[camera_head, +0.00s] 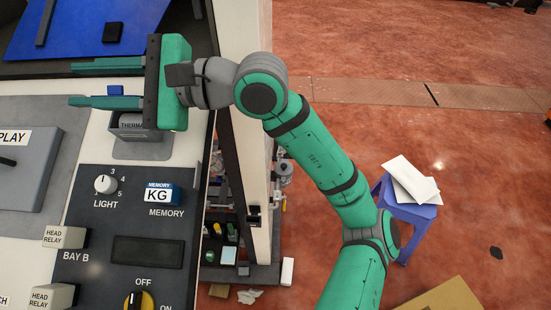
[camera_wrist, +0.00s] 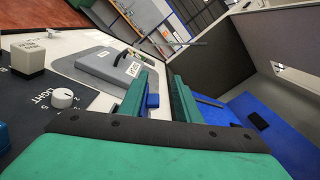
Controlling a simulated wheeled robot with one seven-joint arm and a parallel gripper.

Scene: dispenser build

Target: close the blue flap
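A wide blue panel (camera_head: 75,30), the only flap-like blue thing, lies in a dark surround at the top left of the head view. It carries a black bar and a small black block (camera_head: 113,32). In the wrist view the blue panel (camera_wrist: 285,140) is at the right, beyond the right finger; I cannot tell its hinge or how far open it is. My gripper (camera_head: 75,84) is open, its fingers pointing left, just below the panel in the head view. A small blue piece (camera_head: 115,90) shows between the fingers, above a grey block marked THERMA (camera_head: 140,148).
A black control panel (camera_head: 135,215) with a light knob (camera_head: 106,184), a memory button (camera_head: 160,193) and a yellow-black switch (camera_head: 139,300) lies below my gripper. A grey display lid (camera_head: 30,165) is at the left. A white post (camera_head: 245,40) stands right of the bench.

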